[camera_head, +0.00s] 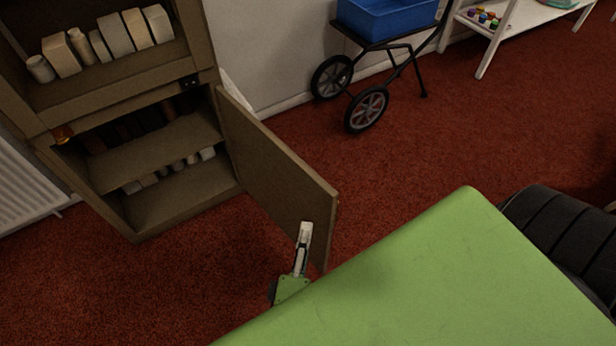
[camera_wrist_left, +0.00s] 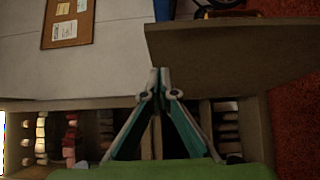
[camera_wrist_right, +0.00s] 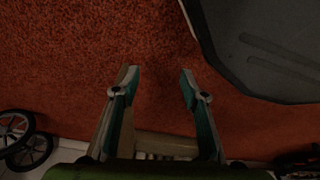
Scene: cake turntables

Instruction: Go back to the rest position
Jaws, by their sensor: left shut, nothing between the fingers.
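My left gripper (camera_head: 305,228) is in front of the open lower door (camera_head: 265,160) of a brown cabinet (camera_head: 200,45). Whether it touches the door cannot be told. In the left wrist view its fingertips (camera_wrist_left: 160,74) meet with nothing between them, beside the edge of the door (camera_wrist_left: 225,55). My right gripper (camera_wrist_right: 158,78) shows only in its wrist view. Its fingers are apart and empty over the red carpet (camera_wrist_right: 150,35).
The cabinet shelves hold several pale boxes and bottles (camera_head: 115,35). A wheeled cart with a blue bin (camera_head: 385,18) and a white shelf unit (camera_head: 495,45) stand at the back. A dark padded object (camera_head: 565,235) is at the right. Open carpet (camera_head: 420,140) lies between.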

